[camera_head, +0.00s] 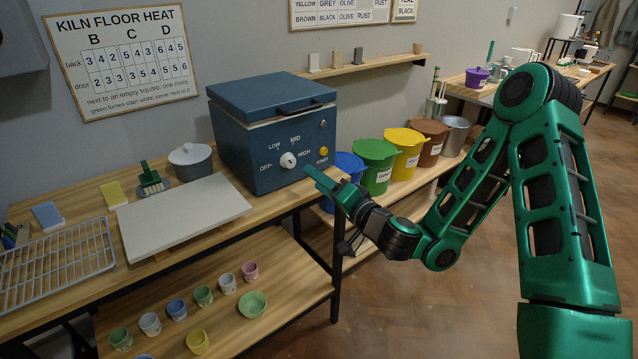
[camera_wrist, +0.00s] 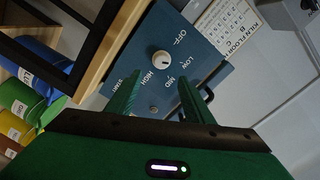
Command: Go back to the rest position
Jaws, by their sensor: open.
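My gripper (camera_head: 322,184) is at the end of my green arm, close to the right front corner of the blue kiln (camera_head: 265,172). In the wrist view its two green fingers (camera_wrist: 160,98) stand apart with nothing between them. Beyond them is the kiln's front panel (camera_wrist: 205,62), with a white knob (camera_wrist: 161,59) and the words OFF, LOW, MID and HIGH. The kiln lid (camera_head: 270,92) is down. In the head view the knob (camera_head: 288,160) and a yellow start button (camera_head: 323,152) show left of and above my gripper.
The wooden bench (camera_head: 262,207) holds a white board (camera_head: 183,214), a wire rack (camera_head: 58,262) and a grey pot (camera_head: 190,160). Small cups and a green bowl (camera_head: 252,304) stand on the shelf below. Labelled buckets, one green (camera_head: 374,166), line the wall. Floor at the right is clear.

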